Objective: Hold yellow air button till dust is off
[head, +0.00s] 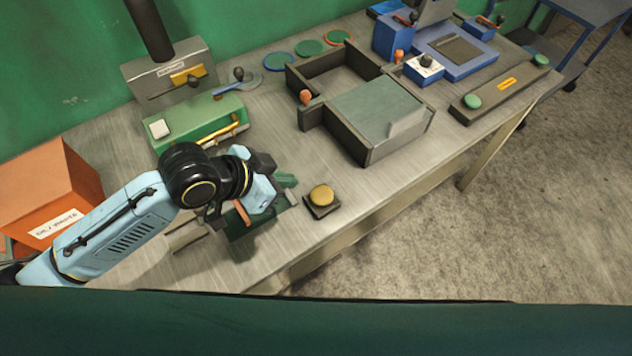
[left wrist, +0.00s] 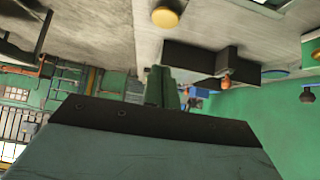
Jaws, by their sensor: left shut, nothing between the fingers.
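The yellow air button (head: 321,194) is a round domed cap on a small dark square base near the table's front edge. It also shows at the top of the left wrist view (left wrist: 165,17). My left gripper (head: 287,181) is just left of the button, apart from it, with its green fingers shut and empty. The shut fingers also show in the left wrist view (left wrist: 162,88). I cannot make out any dust. My right gripper is not in view.
A dark-walled box with a grey-green panel (head: 375,115) stands right of the button. A green block with a yellow handle (head: 200,125) stands behind my left arm. An orange bin (head: 48,190) is at left. Bare tabletop (head: 285,120) lies between them.

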